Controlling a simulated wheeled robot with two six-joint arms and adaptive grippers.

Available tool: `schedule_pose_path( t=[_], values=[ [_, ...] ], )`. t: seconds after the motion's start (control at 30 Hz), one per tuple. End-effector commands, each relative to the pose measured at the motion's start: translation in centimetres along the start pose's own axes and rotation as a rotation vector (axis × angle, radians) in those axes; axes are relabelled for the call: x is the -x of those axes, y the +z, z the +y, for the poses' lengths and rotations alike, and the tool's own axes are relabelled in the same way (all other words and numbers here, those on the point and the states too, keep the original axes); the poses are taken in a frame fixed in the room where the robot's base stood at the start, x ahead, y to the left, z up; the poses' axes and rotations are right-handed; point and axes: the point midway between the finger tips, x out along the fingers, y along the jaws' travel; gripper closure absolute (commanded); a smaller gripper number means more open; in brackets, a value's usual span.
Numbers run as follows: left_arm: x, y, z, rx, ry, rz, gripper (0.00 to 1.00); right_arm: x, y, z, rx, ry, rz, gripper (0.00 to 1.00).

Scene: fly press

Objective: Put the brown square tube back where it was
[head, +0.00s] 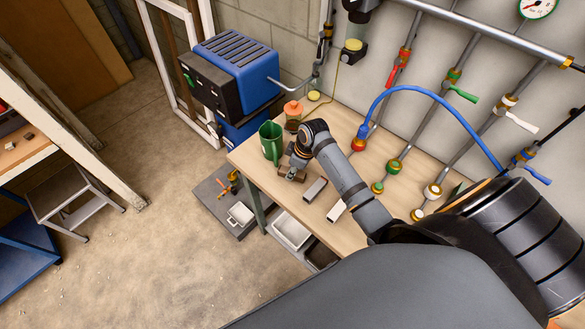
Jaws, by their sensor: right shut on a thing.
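My right gripper (292,173) is low over the wooden bench, near its front left edge. It is shut on the brown square tube (283,172), of which only a small brownish part shows beside the fingers. The gripper hides the rest, and I cannot tell whether the tube touches the bench top. Two pale grey square tubes lie on the bench to the right of the gripper: one close by (315,189), the other farther right (336,211), partly behind my arm. My left gripper is not in view.
A green jug (270,145) stands just left of the gripper, with an orange-topped jar (293,111) behind it. The bench (318,152) backs onto a wall with pipes, coloured valves and a blue hose (408,91). White (291,231) and grey trays sit below.

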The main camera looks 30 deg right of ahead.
Motion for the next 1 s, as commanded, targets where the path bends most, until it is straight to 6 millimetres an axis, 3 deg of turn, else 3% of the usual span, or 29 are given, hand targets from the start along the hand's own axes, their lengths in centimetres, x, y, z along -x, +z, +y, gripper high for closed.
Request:
schedule_pose_path(
  t=[0.17,0.2,0.33,0.7,0.87,1.0],
  values=[
    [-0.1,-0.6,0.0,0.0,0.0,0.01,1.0,-0.1,0.0,0.0,0.0,0.0,0.0,1.0],
    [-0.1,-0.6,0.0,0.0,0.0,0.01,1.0,-0.1,0.0,0.0,0.0,0.0,0.0,0.69],
    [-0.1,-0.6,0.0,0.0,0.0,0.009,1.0,-0.1,0.0,0.0,0.0,0.0,0.0,0.51],
    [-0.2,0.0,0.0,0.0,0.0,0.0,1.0,0.5,0.0,0.1,0.0,0.002,0.001,0.5],
    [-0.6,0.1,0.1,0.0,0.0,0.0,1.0,3.4,0.1,0.1,0.003,0.005,0.0,0.5],
    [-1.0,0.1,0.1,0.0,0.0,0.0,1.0,7.0,0.1,0.2,0.003,0.007,0.0,0.5]
  ],
)
